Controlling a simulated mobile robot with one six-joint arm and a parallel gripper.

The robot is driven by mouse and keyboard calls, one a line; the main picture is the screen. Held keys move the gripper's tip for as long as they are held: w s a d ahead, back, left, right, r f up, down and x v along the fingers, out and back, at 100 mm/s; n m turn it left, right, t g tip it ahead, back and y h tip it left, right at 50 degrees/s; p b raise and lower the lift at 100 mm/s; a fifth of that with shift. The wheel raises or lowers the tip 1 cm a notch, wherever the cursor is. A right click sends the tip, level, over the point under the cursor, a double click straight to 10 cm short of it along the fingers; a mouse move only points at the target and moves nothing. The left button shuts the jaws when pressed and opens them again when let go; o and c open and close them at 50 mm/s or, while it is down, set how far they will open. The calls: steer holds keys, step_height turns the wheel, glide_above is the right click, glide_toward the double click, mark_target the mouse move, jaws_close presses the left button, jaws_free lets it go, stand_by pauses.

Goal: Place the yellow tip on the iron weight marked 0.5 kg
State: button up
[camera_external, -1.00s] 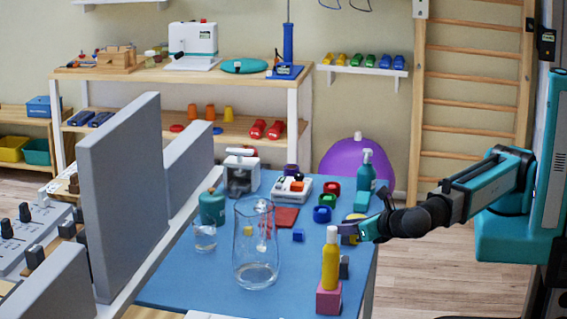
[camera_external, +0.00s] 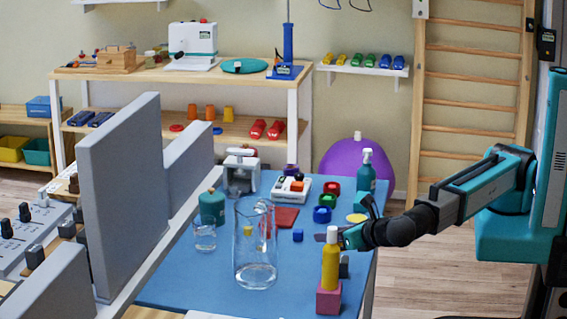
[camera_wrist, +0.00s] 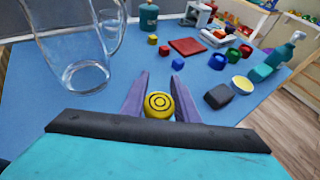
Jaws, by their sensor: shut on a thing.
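The yellow tip (camera_wrist: 158,104) shows in the wrist view as a round yellow end with dark rings, between the two fingers of my gripper (camera_wrist: 160,100). My gripper is shut on it. In the external view my gripper (camera_external: 338,238) is low over the blue table, beside the top of a yellow bottle; the tip cannot be made out there. A dark grey block (camera_wrist: 218,95) lies right of and beyond the fingers in the wrist view. It may be the iron weight, but I can read no 0.5 kg mark.
The yellow bottle (camera_external: 331,266) stands on a pink block (camera_external: 328,300) close to my gripper. A glass jug (camera_external: 256,250) stands to the left. A spray bottle (camera_external: 366,172), coloured rings and a yellow-topped disc (camera_wrist: 242,83) are farther back. Small cubes lie mid-table.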

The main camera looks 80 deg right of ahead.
steer(key=shift+f, duration=1.25)
steer(key=shift+f, duration=0.1)
steer(key=o, duration=1)
steer(key=shift+s+a+r, duration=0.1)
steer(key=shift+s+r, duration=0.05)
steer(key=shift+r, duration=0.05)
steer(key=v, duration=1.1)
steer(key=shift+s+a+r, duration=0.15)
steer(key=shift+s+r, duration=0.05)
steer(key=shift+s, duration=0.05)
